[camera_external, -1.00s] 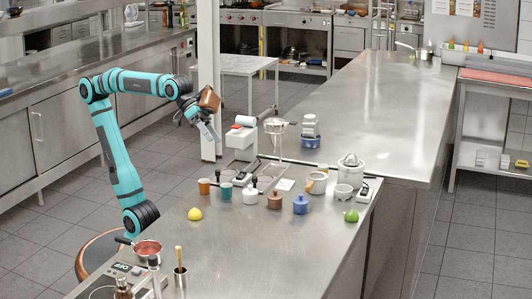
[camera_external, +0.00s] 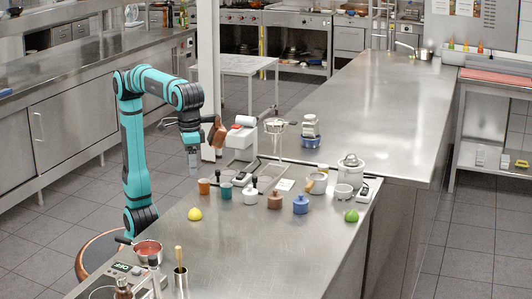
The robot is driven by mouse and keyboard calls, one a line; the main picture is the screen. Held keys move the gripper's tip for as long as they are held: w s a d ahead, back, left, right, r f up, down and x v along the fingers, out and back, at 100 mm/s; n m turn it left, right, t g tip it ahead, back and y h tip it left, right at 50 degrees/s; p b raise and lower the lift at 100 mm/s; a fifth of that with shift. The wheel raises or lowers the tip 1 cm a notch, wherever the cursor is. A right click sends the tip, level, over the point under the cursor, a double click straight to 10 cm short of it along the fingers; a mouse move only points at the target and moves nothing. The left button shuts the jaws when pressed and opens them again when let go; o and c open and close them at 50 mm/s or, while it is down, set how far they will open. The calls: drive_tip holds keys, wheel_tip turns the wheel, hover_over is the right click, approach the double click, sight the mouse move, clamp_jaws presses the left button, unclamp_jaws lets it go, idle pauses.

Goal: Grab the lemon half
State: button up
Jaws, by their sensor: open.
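The lemon half (camera_external: 195,214) is a small yellow dome on the steel counter, left of centre. My gripper (camera_external: 193,172) points down above and a little behind it in the picture, with a clear gap between them. The gripper is open and empty. Its fingers are small here, and the exact spacing between them is hard to see.
A green fruit (camera_external: 351,216) lies right. A red-filled pan (camera_external: 148,250) stands front left. The counter's middle is clear.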

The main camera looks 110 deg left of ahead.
hover_over(194, 211)
wheel_tip(194, 211, down, 12)
drive_tip(key=shift+a+r, duration=0.1)
drive_tip(key=shift+s+a+f, duration=0.1)
drive_tip(key=shift+a+f, duration=0.1)
drive_tip(key=shift+f, duration=1.15)
drive_tip(key=shift+s+a+f, duration=0.1)
drive_tip(key=shift+a+f, duration=0.05)
drive_tip(key=shift+f, duration=1.15)
drive_tip(key=c, duration=1.1)
drive_tip(key=shift+o, duration=0.2)
